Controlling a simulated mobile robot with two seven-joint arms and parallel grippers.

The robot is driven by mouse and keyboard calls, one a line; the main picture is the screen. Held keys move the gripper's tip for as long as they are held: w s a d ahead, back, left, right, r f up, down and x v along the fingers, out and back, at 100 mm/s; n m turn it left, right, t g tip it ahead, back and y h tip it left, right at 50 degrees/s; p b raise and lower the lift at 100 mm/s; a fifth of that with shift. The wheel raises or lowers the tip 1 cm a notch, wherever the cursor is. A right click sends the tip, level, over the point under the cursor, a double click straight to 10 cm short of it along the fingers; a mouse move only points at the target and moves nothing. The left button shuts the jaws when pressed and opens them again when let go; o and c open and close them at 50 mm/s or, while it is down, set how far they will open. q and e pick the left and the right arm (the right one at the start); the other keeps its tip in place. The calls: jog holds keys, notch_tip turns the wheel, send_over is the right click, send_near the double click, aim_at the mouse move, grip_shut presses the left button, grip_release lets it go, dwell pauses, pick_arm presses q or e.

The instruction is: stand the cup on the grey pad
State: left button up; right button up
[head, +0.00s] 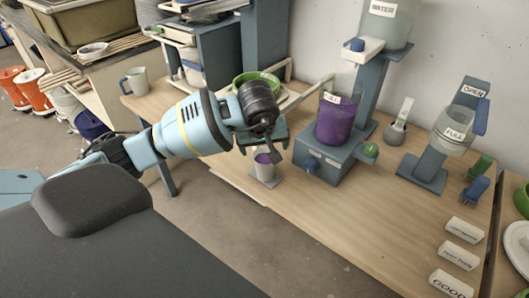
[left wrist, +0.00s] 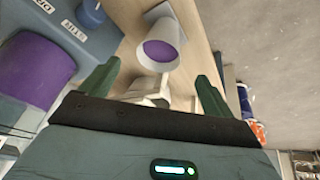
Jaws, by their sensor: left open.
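The white cup (head: 264,171) with purple glaze in it stands upright near the front edge of the table, below my left gripper. It also shows in the left wrist view (left wrist: 171,65), just beyond the fingertips. A small grey pad (head: 273,183) shows under the cup's base; the cup appears to stand on it. The pad also shows beside the cup in the left wrist view (left wrist: 156,12). My left gripper (head: 264,145) is open, with its green fingers apart and nothing between them. My right gripper is in neither view.
A glaze bucket (head: 334,119) with purple glaze sits on a blue-grey stand (head: 325,163) right of the cup. A green bowl (head: 256,79) is behind my left gripper. A grey mug (head: 136,81) stands at the table's left. Bare tabletop (head: 345,210) lies to the front right.

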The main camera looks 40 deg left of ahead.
pick_arm(q)
jog(key=v, duration=0.5)
jog(key=shift+f, duration=0.1)
